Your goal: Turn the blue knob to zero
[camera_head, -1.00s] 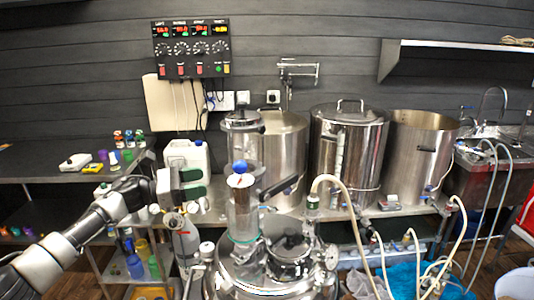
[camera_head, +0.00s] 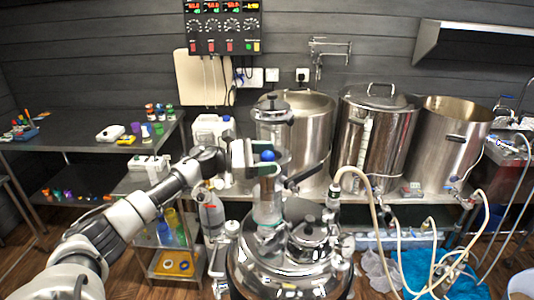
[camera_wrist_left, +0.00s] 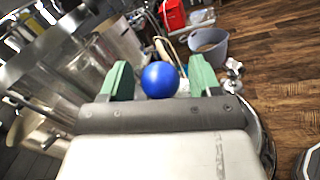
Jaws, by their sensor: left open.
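In the left wrist view, the knob lies between the two green fingers (camera_wrist_left: 161,78), with a visible gap on each side. I cannot tell whether any part of the gripper touches it. No zero mark can be made out. My right gripper is not in view.
The shiny steel vessel (camera_head: 290,272) with a smaller lidded pot (camera_head: 310,238) stands below the column. A black handle (camera_head: 303,177) juts out to the right of the column. Large steel kettles (camera_head: 375,140) stand behind, and a beige hose (camera_head: 375,200) runs to the right.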

